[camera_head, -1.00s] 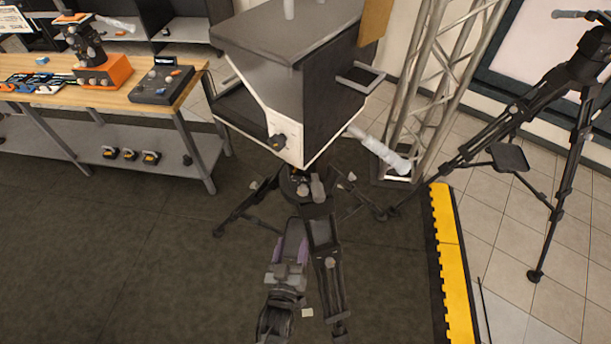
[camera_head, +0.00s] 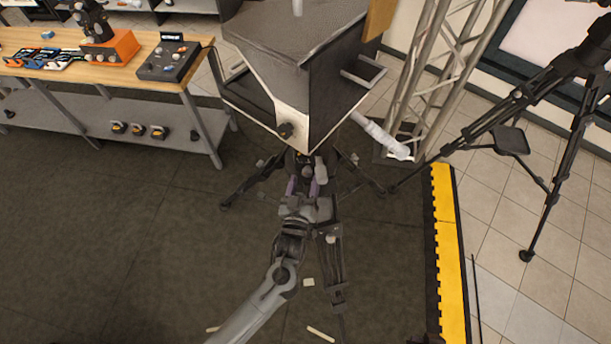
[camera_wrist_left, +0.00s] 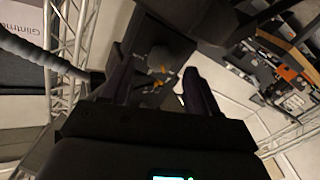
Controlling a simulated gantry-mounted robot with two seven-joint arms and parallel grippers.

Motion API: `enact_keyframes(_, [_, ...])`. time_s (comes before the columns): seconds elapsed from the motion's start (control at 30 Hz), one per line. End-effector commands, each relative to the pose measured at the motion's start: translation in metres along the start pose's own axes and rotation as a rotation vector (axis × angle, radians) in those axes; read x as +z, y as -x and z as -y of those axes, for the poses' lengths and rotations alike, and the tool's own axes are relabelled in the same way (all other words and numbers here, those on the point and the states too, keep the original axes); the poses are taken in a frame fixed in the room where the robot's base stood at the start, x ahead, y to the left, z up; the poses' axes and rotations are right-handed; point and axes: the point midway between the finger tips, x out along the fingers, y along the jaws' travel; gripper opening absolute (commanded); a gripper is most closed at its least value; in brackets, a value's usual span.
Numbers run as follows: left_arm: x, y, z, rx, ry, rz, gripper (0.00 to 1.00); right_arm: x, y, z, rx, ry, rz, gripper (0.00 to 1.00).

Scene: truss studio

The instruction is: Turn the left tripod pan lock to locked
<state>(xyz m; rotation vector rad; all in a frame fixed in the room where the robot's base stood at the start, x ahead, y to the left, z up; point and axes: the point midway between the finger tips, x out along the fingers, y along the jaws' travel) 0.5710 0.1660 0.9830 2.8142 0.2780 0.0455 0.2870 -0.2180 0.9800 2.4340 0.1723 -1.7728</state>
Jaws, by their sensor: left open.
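The left tripod (camera_head: 262,180) stands on the dark floor under a grey box-shaped rig (camera_head: 335,85), its legs spread. Its head is directly below the box, partly hidden by my gripper. A pale grey knob (camera_head: 321,173) shows at the head; I cannot tell whether it is the pan lock or how it is set. My left gripper (camera_head: 303,187) is open, its purple-sided fingers pointing at the tripod head. In the left wrist view the open fingers (camera_wrist_left: 158,88) frame dark parts with small yellow marks (camera_wrist_left: 160,70); contact cannot be told. My right gripper is out of view.
A wooden-topped workbench (camera_head: 150,82) stands at the left. A truss tower (camera_head: 440,70) and a yellow-edged mat strip (camera_head: 449,250) are right of the tripod. A second tripod (camera_head: 575,130) stands further right. Open floor lies at the left front.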

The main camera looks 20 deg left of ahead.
Motion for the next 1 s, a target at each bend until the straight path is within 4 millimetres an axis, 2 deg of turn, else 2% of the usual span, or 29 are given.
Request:
enact_keyframes(0.1, [0.0, -0.014, 0.0, 0.0, -0.001, 0.0, 0.6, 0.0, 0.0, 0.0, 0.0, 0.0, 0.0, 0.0])
enact_keyframes(0.23, [0.0, -0.022, 0.0, 0.0, -0.001, 0.0, 0.6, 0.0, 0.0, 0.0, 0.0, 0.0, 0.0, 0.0])
enact_keyframes(0.6, [0.001, -0.025, 0.0, 0.0, 0.0, 0.001, 0.6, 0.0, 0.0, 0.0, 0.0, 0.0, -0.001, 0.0])
enact_keyframes(0.9, [0.0, -0.025, 0.0, 0.0, 0.0, 0.001, 0.14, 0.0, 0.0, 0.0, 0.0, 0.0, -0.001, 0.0])
enact_keyframes(0.97, [0.0, -0.025, 0.0, 0.0, 0.0, 0.001, 0.05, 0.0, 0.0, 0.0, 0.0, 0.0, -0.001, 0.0])
enact_keyframes(1.0, [0.0, -0.025, 0.0, 0.0, 0.0, 0.001, 0.04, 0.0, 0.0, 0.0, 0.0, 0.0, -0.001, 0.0])
